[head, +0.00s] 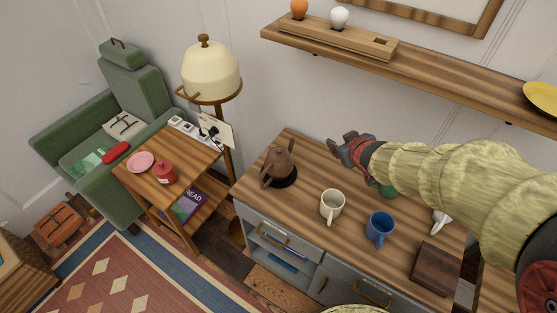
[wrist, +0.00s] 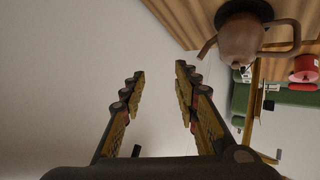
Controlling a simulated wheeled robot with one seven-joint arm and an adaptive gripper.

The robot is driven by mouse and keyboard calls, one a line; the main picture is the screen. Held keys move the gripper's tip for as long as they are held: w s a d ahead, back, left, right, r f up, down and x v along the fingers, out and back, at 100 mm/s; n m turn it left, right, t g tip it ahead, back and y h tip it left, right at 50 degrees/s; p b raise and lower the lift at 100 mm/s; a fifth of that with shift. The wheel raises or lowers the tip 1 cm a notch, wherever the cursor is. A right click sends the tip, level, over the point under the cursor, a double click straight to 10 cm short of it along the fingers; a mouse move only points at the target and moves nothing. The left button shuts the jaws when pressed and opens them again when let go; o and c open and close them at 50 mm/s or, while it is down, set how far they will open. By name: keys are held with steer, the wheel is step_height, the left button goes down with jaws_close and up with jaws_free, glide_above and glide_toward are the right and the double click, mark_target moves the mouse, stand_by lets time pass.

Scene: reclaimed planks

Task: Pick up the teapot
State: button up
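The brown teapot (head: 279,164) stands upright on a dark round patch at the left part of the wooden cabinet top (head: 310,177). Its handle faces the front left in the head view. My gripper (head: 338,147) hangs to the right of the teapot, apart from it. In the wrist view, my gripper (wrist: 160,78) is open, with nothing between its two fingers. The teapot (wrist: 240,40) shows there at the upper right, outside the fingers, with its handle and spout visible.
A cream mug (head: 331,206) and a blue mug (head: 379,228) stand right of the teapot, nearer the front. A dark wooden block (head: 434,268) lies at the right. A lamp (head: 210,72) stands left of the cabinet. A wall shelf (head: 430,70) hangs above and behind.

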steer(key=w+a+f+n+y+p, duration=0.1)
steer(key=w+a+f+n+y, duration=0.2)
steer(key=a+f, duration=0.5)
steer(key=n+g+y+p, duration=0.2)
steer(key=n+g+y, duration=0.15)
steer(key=y, duration=0.35)
glide_toward(262, 190)
step_height(262, 190, up, 3)
steer(key=w+a, duration=0.1)
steer(key=w, duration=0.1)
steer(key=a, duration=0.1)
steer(key=w+a+f, duration=0.1)
steer(key=shift+a+f+m+b, duration=0.3)
steer(key=shift+m+b, duration=0.05)
steer(key=shift+b, duration=0.05)
steer(key=b+x, duration=0.2)
steer(key=x, duration=0.3)
steer(key=shift+a+f, duration=0.1)
steer(key=shift+a, duration=0.05)
steer(key=shift+c, duration=0.8)
jaws_close()
